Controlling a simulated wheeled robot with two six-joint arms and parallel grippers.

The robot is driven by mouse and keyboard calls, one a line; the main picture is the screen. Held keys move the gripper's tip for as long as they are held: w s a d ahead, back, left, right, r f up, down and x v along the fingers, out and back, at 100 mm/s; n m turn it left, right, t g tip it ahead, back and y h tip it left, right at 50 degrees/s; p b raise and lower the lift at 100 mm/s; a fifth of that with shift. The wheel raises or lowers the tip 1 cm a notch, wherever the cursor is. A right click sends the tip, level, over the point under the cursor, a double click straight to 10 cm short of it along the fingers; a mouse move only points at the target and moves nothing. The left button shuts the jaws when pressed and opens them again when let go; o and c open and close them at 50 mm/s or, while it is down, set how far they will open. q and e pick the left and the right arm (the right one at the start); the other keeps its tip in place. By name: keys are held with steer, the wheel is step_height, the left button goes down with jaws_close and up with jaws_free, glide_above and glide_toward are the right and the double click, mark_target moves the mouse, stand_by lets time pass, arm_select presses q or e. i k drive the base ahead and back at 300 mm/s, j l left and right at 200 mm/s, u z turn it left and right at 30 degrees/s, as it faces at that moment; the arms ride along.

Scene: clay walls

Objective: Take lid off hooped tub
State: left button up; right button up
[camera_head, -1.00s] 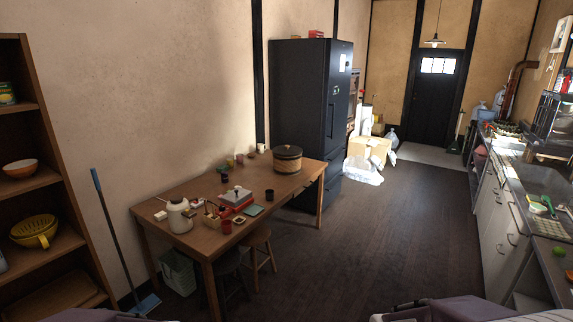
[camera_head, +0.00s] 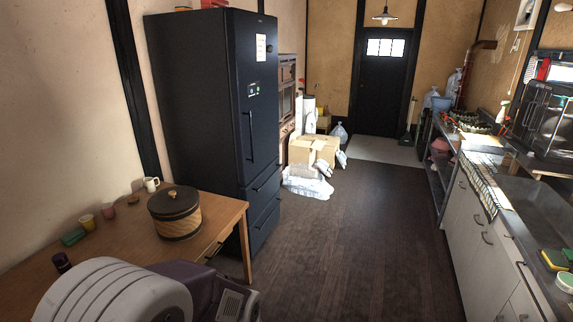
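The hooped tub (camera_head: 178,222) stands upright on the wooden table at the lower left, near the table's far right end. It is round and light brown with dark bands. Its dark lid (camera_head: 174,202) sits on top, with a small knob in the middle. Part of my own arm or body shows in front of the table at the lower left, apart from the tub. Neither gripper's fingers are in view.
The table (camera_head: 222,217) has cups (camera_head: 107,210), a white mug (camera_head: 151,184) and a green sponge-like block (camera_head: 74,237) left of the tub. A dark fridge (camera_head: 215,110) stands just behind. Boxes and bags (camera_head: 308,182) lie beyond. The floor (camera_head: 350,240) between table and right-hand counter is clear.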

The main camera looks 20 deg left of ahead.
mark_target(174, 199)
steer(key=i+u, duration=0.2)
steer(key=i, duration=0.4)
steer(key=i+l+u, duration=0.2)
steer(key=i, duration=0.35)
steer(key=i+l+u, duration=0.25)
steer(key=i, duration=0.3)
steer(key=i+j+u, duration=0.1)
steer(key=u, duration=0.35)
steer(key=i+u, duration=0.3)
steer(key=u, duration=0.15)
steer(key=i+l+u, duration=0.1)
steer(key=u, duration=0.4)
steer(key=i+l+u, duration=0.15)
steer(key=i+u, duration=0.15)
steer(key=u, duration=0.15)
steer(key=i+l+u, duration=0.15)
steer(key=u, duration=0.3)
